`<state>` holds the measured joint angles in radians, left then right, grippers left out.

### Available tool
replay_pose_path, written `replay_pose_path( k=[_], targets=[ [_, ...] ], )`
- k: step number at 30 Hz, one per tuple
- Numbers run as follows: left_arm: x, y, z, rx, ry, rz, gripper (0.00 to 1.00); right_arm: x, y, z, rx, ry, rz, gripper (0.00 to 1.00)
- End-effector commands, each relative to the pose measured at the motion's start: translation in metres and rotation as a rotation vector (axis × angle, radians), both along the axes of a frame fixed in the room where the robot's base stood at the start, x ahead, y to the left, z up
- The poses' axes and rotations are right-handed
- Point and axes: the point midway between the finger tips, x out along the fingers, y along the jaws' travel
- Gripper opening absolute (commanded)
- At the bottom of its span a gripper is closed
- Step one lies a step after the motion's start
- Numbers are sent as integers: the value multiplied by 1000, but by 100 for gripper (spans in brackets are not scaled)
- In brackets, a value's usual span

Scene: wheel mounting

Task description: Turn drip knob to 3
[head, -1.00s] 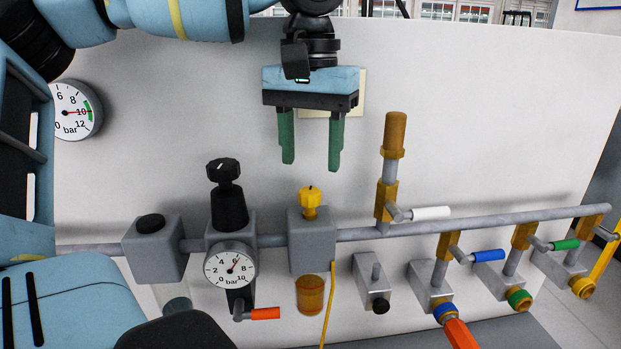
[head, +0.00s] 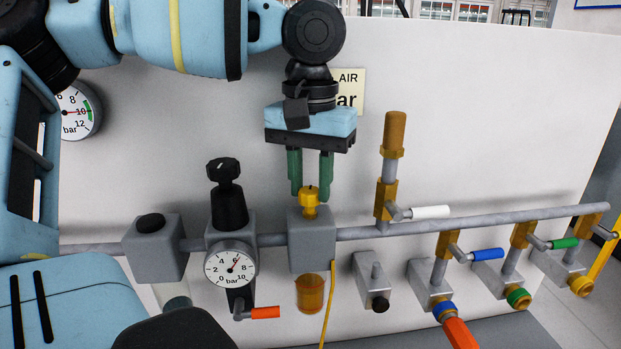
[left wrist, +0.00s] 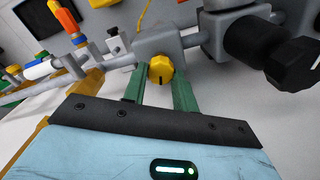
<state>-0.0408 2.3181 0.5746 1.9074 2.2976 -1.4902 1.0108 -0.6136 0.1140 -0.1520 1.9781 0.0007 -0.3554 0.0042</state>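The yellow drip knob (head: 310,204) stands on top of a grey lubricator block (head: 311,245), with an amber bowl (head: 309,293) below it. My left gripper (head: 311,193) points down from above, its two green fingers apart and their tips at the level of the knob's top. In the left wrist view the knob (left wrist: 160,70) shows between the fingertips (left wrist: 158,80), and a dark mark is on its face. I cannot tell whether the fingers touch it. No scale numbers on it are legible. My right gripper is not in view.
A black regulator knob (head: 228,190) with a gauge (head: 230,267) stands left of the lubricator. A brass fitting with a white-handled valve (head: 430,212) stands to the right. A grey pipe (head: 465,224) runs along the panel (head: 500,120). A yellow hose (head: 329,310) hangs by the bowl.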

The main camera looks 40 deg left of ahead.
Motion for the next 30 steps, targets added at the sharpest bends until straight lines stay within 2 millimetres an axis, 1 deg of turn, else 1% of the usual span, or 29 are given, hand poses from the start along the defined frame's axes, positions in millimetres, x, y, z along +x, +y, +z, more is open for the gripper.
replay_pose_path(
  k=[1, 2, 8, 14, 20, 30],
  targets=[
    [0, 0, 0, 0, 0, 0, 8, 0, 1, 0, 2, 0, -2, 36],
    [0, 0, 0, 0, -1, 0, 5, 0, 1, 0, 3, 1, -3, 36],
    [0, 0, 1, 0, -1, -14, 5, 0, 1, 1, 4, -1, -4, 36],
    [0, 0, 1, 0, -1, -83, 5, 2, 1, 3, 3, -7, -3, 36],
    [0, -1, 2, 0, -1, -227, 5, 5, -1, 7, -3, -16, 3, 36],
    [0, -1, 2, 1, -2, -546, 5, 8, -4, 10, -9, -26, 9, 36]
  ],
)
